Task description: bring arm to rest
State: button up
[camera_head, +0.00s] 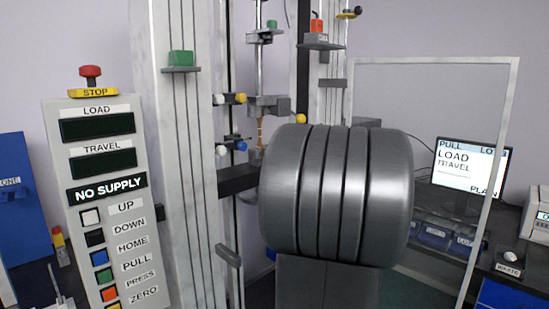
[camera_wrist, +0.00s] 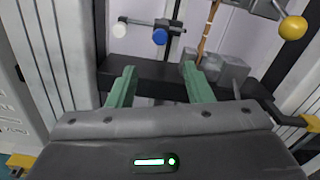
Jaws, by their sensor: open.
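My arm's large grey rounded link fills the middle of the head view and hides the lower part of the test machine behind it. My gripper (camera_wrist: 158,80) shows in the wrist view with two green fingers apart and nothing between them. Its fingers point toward the machine's dark crossbar (camera_wrist: 150,78). A grey clamp block (camera_wrist: 222,72) with a thin tan strip (camera_wrist: 206,32) rising from it stands just beyond the right finger. I cannot tell whether that finger touches the block. In the head view my gripper is hidden behind my arm.
A control panel (camera_head: 108,200) with a red stop knob (camera_head: 90,72) stands at the left. White machine columns (camera_head: 180,150) rise beside my arm. A clear framed screen (camera_head: 430,62) stands at the right, with a monitor (camera_head: 468,168) behind it. White and blue knobs (camera_wrist: 160,36) stick out near the gripper.

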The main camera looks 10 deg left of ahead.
aim_at(245, 149)
jog(key=p+x, duration=0.1)
jog(key=x, duration=0.3)
jog(key=p+x, duration=0.1)
jog(key=x, duration=0.4)
jog(key=p+x, duration=0.2)
jog(key=x, duration=0.3)
jog(key=shift+f, duration=0.4)
jog(key=shift+d+f, duration=0.1)
jog(key=shift+f, duration=0.25)
